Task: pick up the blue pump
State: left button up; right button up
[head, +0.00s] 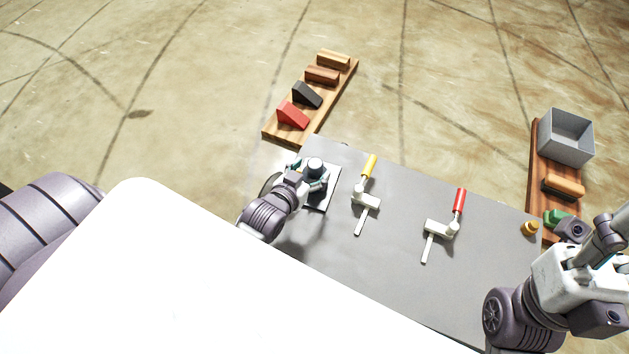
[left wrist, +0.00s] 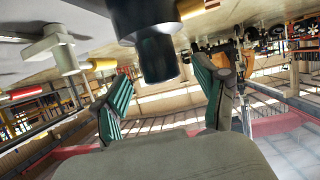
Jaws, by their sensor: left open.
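In the left wrist view, the dark cylinder of the pump (left wrist: 158,58) hangs in the picture between the two open fingers (left wrist: 165,100). Clear gaps show on both sides. My right arm (head: 570,285) is at the lower right, and its fingers cannot be made out clearly.
A yellow-handled lever (head: 369,167) and a red-handled lever (head: 459,202) stand on the grey table (head: 390,265) right of the pump. A wooden board (head: 350,75) with blocks lies behind. A grey bin (head: 567,137) and an orange knob (head: 530,228) are at the right.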

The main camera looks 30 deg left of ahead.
pick_arm(q)
jog(key=shift+b+x, duration=0.6)
jog(key=shift+x, duration=1)
jog(key=shift+s+f, duration=0.1)
jog(key=shift+f, duration=0.05)
grip_shut()
